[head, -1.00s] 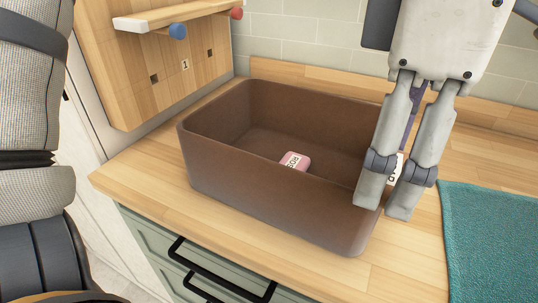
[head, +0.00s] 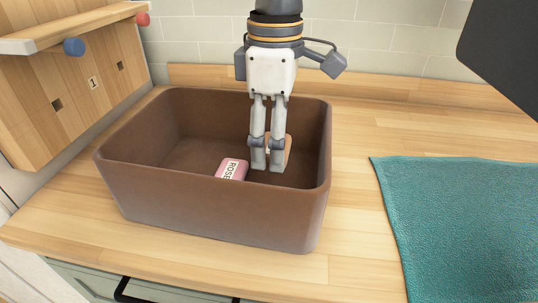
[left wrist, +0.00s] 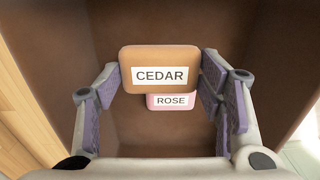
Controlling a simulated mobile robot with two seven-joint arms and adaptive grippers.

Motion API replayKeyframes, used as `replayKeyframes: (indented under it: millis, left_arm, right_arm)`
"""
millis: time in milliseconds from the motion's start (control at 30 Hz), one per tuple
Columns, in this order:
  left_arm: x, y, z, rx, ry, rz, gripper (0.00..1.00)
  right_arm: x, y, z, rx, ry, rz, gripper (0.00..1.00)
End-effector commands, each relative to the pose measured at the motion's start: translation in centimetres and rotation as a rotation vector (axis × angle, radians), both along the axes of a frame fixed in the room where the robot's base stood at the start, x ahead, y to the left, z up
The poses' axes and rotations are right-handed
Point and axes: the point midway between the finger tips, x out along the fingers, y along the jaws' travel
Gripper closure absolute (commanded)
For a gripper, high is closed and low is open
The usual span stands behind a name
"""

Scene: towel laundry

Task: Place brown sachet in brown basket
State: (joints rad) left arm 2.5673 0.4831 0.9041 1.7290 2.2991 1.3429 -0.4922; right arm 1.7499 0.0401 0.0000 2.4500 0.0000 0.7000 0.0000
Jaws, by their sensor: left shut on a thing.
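The brown basket (head: 215,215) is a deep open box on the wooden counter. My left gripper (head: 267,166) reaches down inside it, towards its right part, and is shut on the brown sachet (head: 289,148), mostly hidden behind the fingers. In the left wrist view the brown sachet (left wrist: 160,56), labelled CEDAR, sits between the fingertips (left wrist: 160,78). A pink sachet (head: 231,169) labelled ROSE lies in the basket; it also shows below the brown one in the left wrist view (left wrist: 171,101). Whether the brown sachet touches the basket floor I cannot tell. My right gripper is out of view.
A teal towel (head: 460,220) lies on the counter (head: 345,230) to the right of the basket. A wooden peg board (head: 80,80) stands at the left. Bare counter separates basket and towel.

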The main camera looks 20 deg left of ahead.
Motion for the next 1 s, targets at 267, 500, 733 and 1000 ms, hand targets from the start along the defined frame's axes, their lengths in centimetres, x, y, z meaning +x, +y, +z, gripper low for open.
replayKeyframes:
  millis: [267,500,733,1000]
  left_arm:
    - [1.3,1.2,-3.6,0.002,0.001,-0.001,0.57]
    - [1.3,1.1,-5.0,0.000,-0.002,-0.001,0.57]
    - [1.3,1.1,-5.4,0.000,0.000,0.000,0.57]
    - [1.3,1.1,-5.3,0.000,-0.001,0.000,0.18]
  right_arm:
    - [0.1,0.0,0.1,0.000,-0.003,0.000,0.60]
    - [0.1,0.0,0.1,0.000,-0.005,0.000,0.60]
    - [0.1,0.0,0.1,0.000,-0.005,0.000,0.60]
    - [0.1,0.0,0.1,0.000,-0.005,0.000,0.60]
